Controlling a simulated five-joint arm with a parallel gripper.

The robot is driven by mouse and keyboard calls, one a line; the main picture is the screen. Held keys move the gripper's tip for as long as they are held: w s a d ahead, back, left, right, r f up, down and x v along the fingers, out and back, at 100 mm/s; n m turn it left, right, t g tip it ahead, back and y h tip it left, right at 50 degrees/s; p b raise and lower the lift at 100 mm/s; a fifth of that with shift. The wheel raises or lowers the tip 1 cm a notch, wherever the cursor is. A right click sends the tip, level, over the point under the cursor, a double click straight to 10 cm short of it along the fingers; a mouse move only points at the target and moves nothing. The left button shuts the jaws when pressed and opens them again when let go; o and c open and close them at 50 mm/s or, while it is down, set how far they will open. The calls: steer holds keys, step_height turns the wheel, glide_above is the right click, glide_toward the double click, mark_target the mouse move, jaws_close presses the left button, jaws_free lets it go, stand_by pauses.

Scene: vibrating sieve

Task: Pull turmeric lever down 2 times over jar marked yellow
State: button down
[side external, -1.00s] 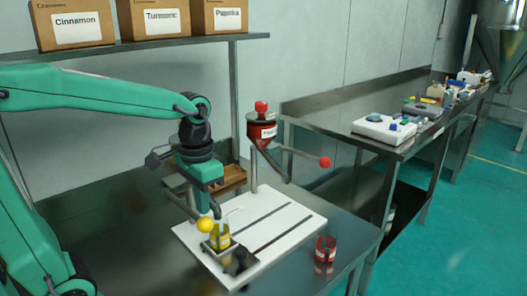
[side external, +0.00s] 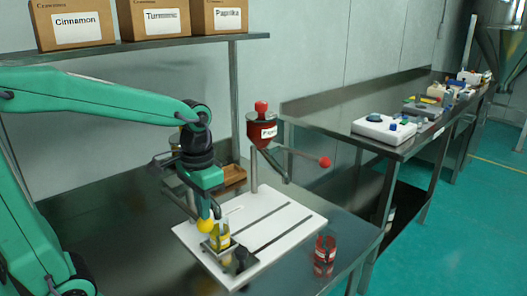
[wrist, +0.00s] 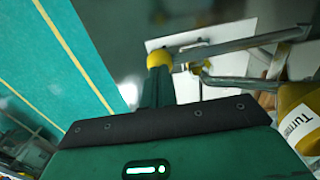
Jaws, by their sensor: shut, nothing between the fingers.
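The turmeric lever's yellow knob (side external: 205,226) is low at the front of the white board, left of the yellow jar (side external: 219,239), which stands in a holder. My gripper (side external: 211,211) is shut and empty, its tip just above the knob. In the wrist view the knob (wrist: 160,58) is at the tip of my gripper (wrist: 158,80) and looks touched by it, though contact is not certain. The yellow turmeric dispenser (wrist: 299,112), with part of its label showing, is at the right edge there. In the side view my wrist hides most of that dispenser.
The red paprika dispenser (side external: 262,131) with its red-knobbed lever (side external: 325,162) stands behind the white board (side external: 300,215). A red jar (side external: 325,248) is on the table to the right. A dark holder (side external: 240,262) sits at the board's front.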

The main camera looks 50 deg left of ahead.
mark_target(205, 223)
steer(key=shift+f, duration=2.35)
steer(key=shift+r, duration=4.75)
steer(key=shift+r, duration=0.1)
step_height(205, 223, up, 3)
steer(key=shift+r, duration=0.1)
steer(key=shift+f, duration=0.2)
